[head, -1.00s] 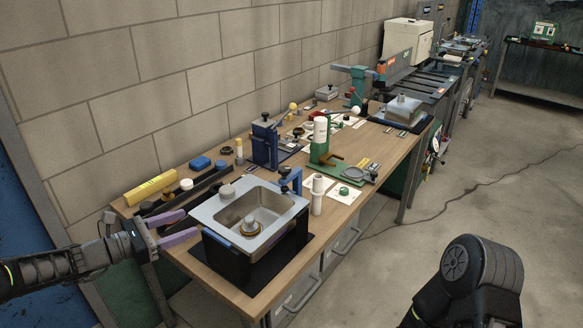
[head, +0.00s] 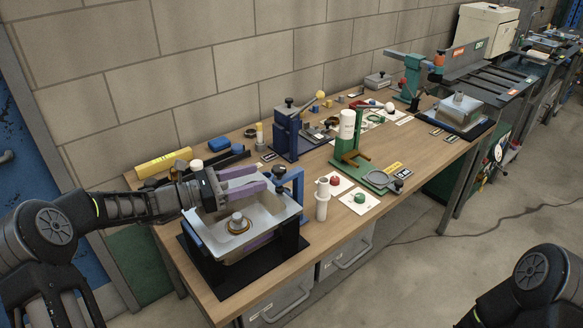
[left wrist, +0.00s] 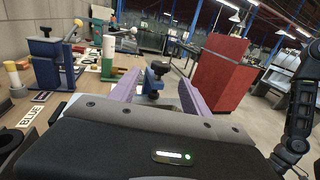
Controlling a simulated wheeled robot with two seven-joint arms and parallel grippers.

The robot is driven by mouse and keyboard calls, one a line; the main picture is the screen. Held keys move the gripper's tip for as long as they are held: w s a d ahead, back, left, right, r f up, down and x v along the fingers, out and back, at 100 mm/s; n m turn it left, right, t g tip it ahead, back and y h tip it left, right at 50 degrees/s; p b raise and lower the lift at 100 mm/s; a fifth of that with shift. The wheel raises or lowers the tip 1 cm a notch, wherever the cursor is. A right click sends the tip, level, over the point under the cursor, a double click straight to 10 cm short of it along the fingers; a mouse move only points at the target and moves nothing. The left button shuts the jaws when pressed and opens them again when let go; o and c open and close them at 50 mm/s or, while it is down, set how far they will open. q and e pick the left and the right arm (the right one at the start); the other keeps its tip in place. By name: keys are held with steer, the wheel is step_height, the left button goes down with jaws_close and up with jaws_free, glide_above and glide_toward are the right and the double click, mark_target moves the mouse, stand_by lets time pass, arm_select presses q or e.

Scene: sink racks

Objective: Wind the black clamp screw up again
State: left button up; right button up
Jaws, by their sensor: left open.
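The black clamp screw knob (head: 279,171) tops a blue clamp (head: 292,183) at the far right edge of the steel sink (head: 214,243). In the left wrist view the knob (left wrist: 160,68) stands between my purple fingers, with the clamp frame (left wrist: 150,82) just below. My left gripper (head: 263,178) is open and reaches over the sink from the left, its tips close to the knob. I cannot tell whether they touch it. My right gripper is out of view; only part of my right arm shows.
A blue press (head: 287,130) and a green stand (head: 347,152) stand farther back on the bench. A white cylinder (head: 323,198) stands right of the clamp. A yellow block (head: 163,163) lies at the left. The sink holds a round drain fitting (head: 237,224).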

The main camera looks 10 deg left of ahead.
mark_target(275, 169)
arm_select(q)
steer(key=p+x, duration=0.2)
steer(key=x, duration=0.4)
steer(key=shift+w+d+r, duration=0.1)
steer(key=shift+w+d, duration=0.05)
steer(key=shift+d, duration=0.15)
steer(key=shift+w+d, duration=0.35)
steer(key=shift+d, duration=0.1)
jaws_close()
